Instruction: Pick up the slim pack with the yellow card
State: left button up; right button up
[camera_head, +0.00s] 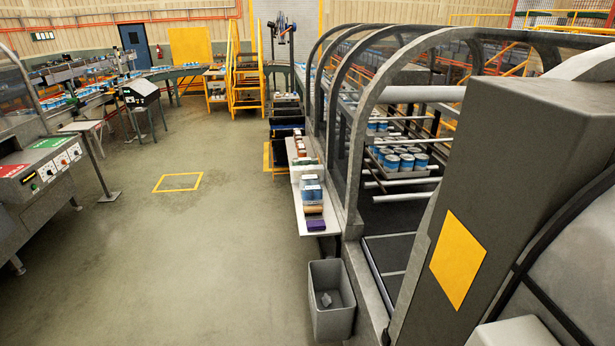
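I cannot make out a slim pack with a yellow card at this distance. Small packs stand in a row on a narrow white shelf (299,213) along the side of the machine. Among them are a blue pack (311,188), an orange-brown item (314,210) and a purple item (316,225) at the near end. Reddish-brown items (299,146) stand farther back on the shelf. Neither of my grippers shows in the view.
A grey bin (332,301) with a crumpled scrap inside stands on the floor below the shelf's near end. The arched machine (349,150) holds blue cans (403,161). A control console (38,172) stands at left. The middle floor is clear around a yellow floor marking (178,182).

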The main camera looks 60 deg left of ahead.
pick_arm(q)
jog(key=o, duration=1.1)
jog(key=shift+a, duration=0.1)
